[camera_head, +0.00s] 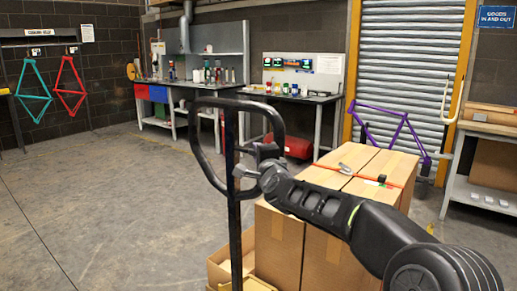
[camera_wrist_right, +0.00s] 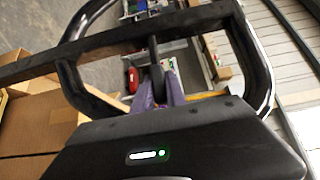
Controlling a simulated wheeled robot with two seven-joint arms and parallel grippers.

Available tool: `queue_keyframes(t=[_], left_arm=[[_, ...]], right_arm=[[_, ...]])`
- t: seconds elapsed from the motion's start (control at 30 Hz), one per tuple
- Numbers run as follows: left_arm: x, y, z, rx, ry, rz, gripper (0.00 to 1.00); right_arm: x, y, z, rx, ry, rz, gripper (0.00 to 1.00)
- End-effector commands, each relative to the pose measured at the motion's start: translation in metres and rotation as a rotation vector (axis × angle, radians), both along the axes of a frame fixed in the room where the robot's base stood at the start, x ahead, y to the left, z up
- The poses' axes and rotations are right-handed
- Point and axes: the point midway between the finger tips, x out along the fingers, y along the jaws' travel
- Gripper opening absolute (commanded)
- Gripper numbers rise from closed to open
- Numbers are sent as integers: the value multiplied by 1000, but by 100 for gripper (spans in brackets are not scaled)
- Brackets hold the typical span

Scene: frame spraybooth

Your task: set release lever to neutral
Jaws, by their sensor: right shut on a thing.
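The black looped handle (camera_head: 192,132) stands upright on a dark post (camera_head: 236,235) in the head view. In the right wrist view, the loop (camera_wrist_right: 262,70) and its middle bar (camera_wrist_right: 110,43) cross the picture. A small dark lever-like piece (camera_wrist_right: 156,72) shows below that bar. My right gripper (camera_head: 248,161) is inside the loop, beside the post, and is shut on what appears to be the release lever. The exact grip and the lever's setting are hard to make out. My left gripper is out of view.
Strapped cardboard boxes (camera_head: 280,232) stand just behind the handle, under my right arm. A purple bike frame (camera_head: 385,112) is behind them near the shutter (camera_head: 405,60). Workbenches (camera_head: 205,86) line the back wall. The floor (camera_head: 110,200) to the left is clear.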

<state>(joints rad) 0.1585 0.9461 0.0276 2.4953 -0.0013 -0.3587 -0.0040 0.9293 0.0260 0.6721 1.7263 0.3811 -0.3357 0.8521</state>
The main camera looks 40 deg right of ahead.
Motion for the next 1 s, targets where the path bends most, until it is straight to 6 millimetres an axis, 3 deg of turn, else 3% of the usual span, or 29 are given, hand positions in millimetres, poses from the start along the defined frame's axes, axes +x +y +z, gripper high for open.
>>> queue_keyframes(t=[0.1,0.13,0.4,0.77,1.0], left_arm=[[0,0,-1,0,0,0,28],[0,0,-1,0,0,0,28],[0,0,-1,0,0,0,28],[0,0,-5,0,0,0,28],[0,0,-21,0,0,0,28]], right_arm=[[0,0,-1,0,-1,0,0],[0,0,-1,0,-1,0,18],[0,0,0,0,-1,0,38],[-5,2,-1,-4,-2,0,38],[-30,14,-3,-6,-2,0,38]])
